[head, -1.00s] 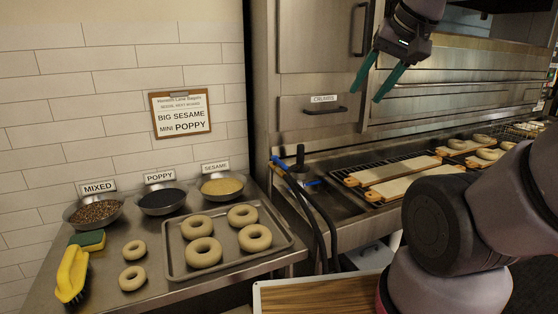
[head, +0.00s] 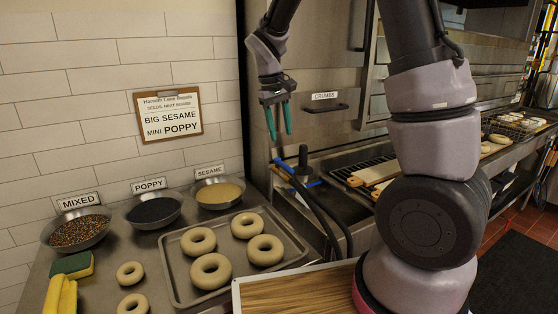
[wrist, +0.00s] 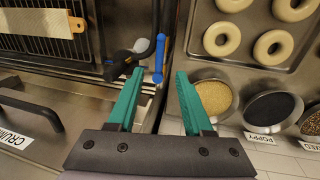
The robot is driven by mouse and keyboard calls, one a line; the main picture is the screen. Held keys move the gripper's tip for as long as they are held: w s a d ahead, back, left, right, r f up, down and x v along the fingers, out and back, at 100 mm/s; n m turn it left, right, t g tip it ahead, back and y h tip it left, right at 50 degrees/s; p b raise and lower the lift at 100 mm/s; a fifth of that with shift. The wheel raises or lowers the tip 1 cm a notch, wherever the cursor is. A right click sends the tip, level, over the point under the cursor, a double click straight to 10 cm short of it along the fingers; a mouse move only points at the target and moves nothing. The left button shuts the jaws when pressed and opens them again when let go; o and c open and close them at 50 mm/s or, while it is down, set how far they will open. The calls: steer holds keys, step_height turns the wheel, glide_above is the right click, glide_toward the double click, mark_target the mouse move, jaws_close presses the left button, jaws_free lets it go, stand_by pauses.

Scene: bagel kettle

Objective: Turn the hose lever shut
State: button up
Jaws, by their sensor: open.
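A blue lever (head: 283,165) shows beside the black hose (head: 318,205) at the left end of the steel sink ledge. It also shows in the wrist view (wrist: 159,58) as an upright blue bar, just beyond and between my fingertips. A second blue part (head: 309,184) lies at the foot of the black upright handle (head: 302,158). My gripper (head: 279,130) points down above the blue lever, with its green fingers apart and empty. In the wrist view my gripper (wrist: 160,82) shows a clear gap between fingers. I cannot tell the exact height of the fingertips over the lever.
A tray (head: 185,293) of bagels and bowls of sesame (head: 219,192), poppy (head: 154,210) and mixed seeds (head: 80,231) stand on the left counter. A drawer handle (head: 328,108) sticks out behind my gripper. Bagel boards (head: 368,172) lie to the right.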

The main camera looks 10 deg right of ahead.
mark_target(286, 165)
steer(key=f, duration=0.3)
steer(key=d+f, duration=0.1)
steer(key=f, duration=0.6)
steer(key=shift+w+d+f, duration=0.4)
jaws_close()
stand_by(1.0)
